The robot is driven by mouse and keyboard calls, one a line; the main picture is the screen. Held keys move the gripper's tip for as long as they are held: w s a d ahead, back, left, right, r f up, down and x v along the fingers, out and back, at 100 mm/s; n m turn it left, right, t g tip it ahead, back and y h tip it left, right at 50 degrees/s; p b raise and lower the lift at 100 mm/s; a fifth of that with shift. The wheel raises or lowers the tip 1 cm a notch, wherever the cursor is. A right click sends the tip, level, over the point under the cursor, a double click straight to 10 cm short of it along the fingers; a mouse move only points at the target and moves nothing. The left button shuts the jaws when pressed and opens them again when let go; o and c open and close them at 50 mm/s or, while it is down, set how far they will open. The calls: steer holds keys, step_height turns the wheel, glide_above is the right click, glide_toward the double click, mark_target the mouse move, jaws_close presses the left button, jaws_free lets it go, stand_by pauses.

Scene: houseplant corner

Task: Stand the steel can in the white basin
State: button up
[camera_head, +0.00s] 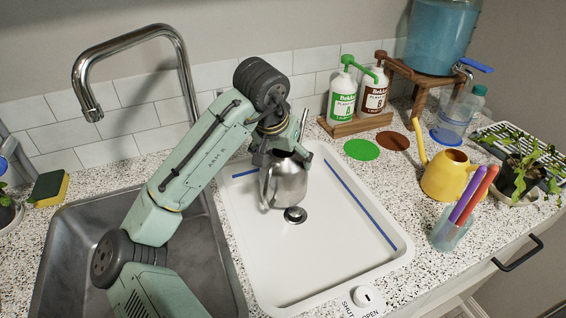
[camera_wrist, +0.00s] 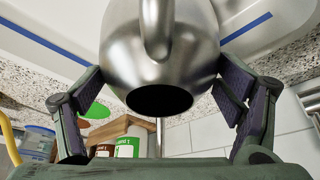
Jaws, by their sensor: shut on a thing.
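The steel can (camera_head: 286,184) is a shiny metal vessel, held in my gripper (camera_head: 272,148) over the back left part of the white basin (camera_head: 345,262). In the wrist view the steel can (camera_wrist: 160,55) fills the middle, its dark round opening facing the camera and a handle or spout curving over it. Both fingers of my gripper (camera_wrist: 160,95) press on its sides. In the head view it looks nearly upright; whether its base touches the basin floor I cannot tell. The basin's drain (camera_head: 295,215) shows just below the can. The basin holds no other object.
A grey metal sink (camera_head: 75,245) lies left, under a tall faucet (camera_head: 135,35). Right of the basin stand a yellow watering can (camera_head: 445,175) and a cup of markers (camera_head: 448,236). Two pump bottles (camera_head: 342,100) stand on a wooden stand behind. A shut/open control (camera_head: 362,298) sits at the front.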

step_height(320, 180, down, 2)
steer(key=shift+f, duration=0.1)
steer(key=o, duration=1.2)
steer(key=b+v, duration=0.2)
steer(key=v, duration=1)
steer(key=shift+s, duration=0.1)
